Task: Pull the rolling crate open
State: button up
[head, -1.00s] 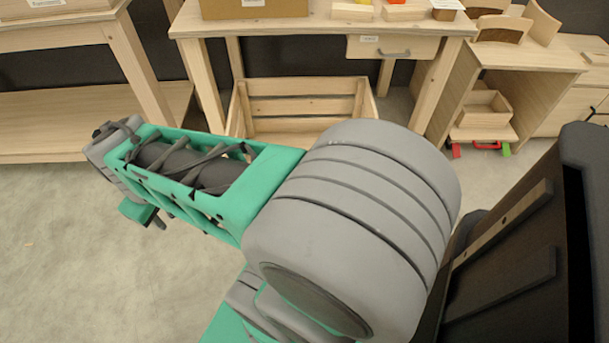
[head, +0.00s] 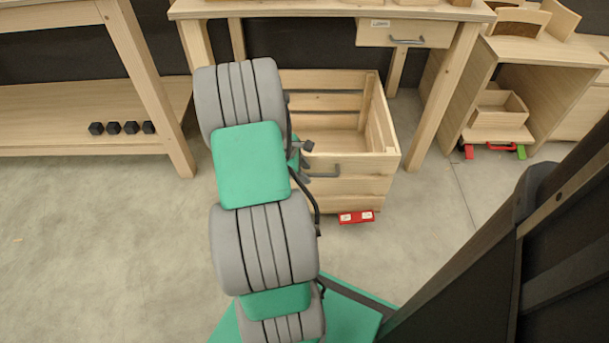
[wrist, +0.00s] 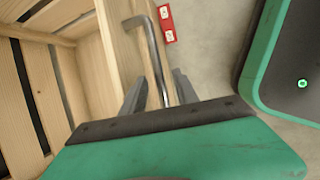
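The light wooden crate (head: 350,188), with slatted sides and an open top, stands under the workbench with its front end towards me. A grey bar handle (head: 325,173) is fixed to its front panel. My gripper (head: 304,160) is at the front of the crate, by the left end of the handle, partly hidden by my arm in the head view. In the wrist view my gripper (wrist: 160,87) has its two fingers apart. The handle (wrist: 150,45) runs down between them, with gaps showing beside it. The crate's front panel (wrist: 122,50) is left of the handle.
A red piece with white labels (head: 357,217) sits at the crate's foot. Workbench (head: 320,9) legs stand either side. A drawer unit (head: 405,33) hangs above right. A shelf with small black blocks (head: 122,128) is at left.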

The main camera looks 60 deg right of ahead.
jog(key=shift+d+f, duration=0.1)
jog(key=shift+c, duration=0.2)
grip_shut()
dwell(1.2)
